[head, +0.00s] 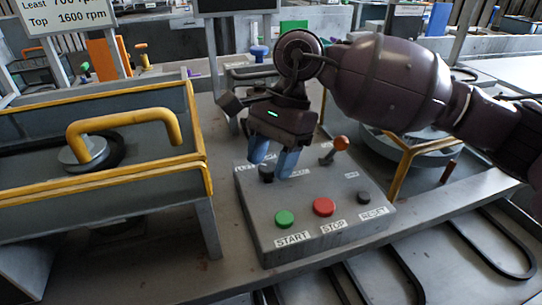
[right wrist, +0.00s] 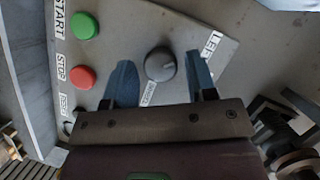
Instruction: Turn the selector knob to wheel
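The selector knob (right wrist: 160,64) is a dark grey round knob on the grey sloped control box (head: 248,222). In the head view the knob (head: 266,174) shows below my right gripper (head: 272,162), which comes down from above with blue fingers. In the right wrist view my right gripper (right wrist: 158,70) is open, with one finger on each side of the knob and gaps between. A pale line marks the knob's face. One label (right wrist: 148,94) sits beside the knob and another (right wrist: 212,48) lies past the right finger; both are partly hidden or hard to read. My left gripper is not in view.
A yellow-edged bin (head: 205,172) stands at left. A yellow-framed round housing (head: 402,150) stands at right.

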